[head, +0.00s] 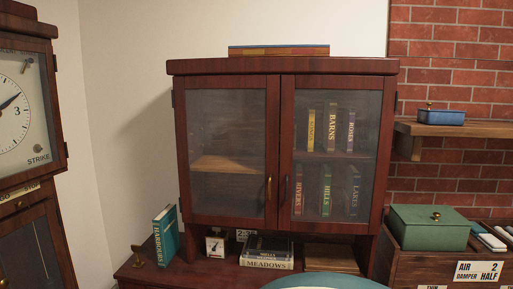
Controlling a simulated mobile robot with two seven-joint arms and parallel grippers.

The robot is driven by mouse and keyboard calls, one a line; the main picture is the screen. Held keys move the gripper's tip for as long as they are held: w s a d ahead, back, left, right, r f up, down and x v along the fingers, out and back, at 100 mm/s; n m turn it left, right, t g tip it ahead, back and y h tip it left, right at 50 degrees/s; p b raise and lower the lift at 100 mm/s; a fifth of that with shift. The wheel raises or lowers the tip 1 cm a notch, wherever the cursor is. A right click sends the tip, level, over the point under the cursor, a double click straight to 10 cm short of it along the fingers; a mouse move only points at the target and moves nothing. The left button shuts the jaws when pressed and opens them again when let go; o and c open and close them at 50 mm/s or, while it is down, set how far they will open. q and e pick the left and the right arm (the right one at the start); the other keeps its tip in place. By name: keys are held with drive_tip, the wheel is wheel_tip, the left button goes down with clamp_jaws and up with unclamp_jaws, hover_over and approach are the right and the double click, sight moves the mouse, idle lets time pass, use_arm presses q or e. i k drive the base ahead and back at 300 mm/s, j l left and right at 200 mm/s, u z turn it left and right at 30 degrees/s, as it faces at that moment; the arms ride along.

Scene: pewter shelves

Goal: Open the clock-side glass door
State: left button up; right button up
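A dark red wooden cabinet (283,68) with two glass doors stands against the wall. The left glass door (228,152), on the side of the tall clock (12,108), is shut. It has a brass handle (269,188) near its right edge. Behind its glass I see a light wooden shelf board. The right glass door (337,154) is also shut, with a dark handle (285,190) near its left edge and several books behind it. Neither of my grippers shows in the head view.
Below the cabinet, a teal book (166,236), a small white dial (215,246) and stacked books (267,263) sit on the wooden top. A green box (430,228) stands at right. A rounded teal edge shows at bottom centre.

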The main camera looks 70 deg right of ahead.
sight(271, 82)
drive_tip(key=z, duration=1.7)
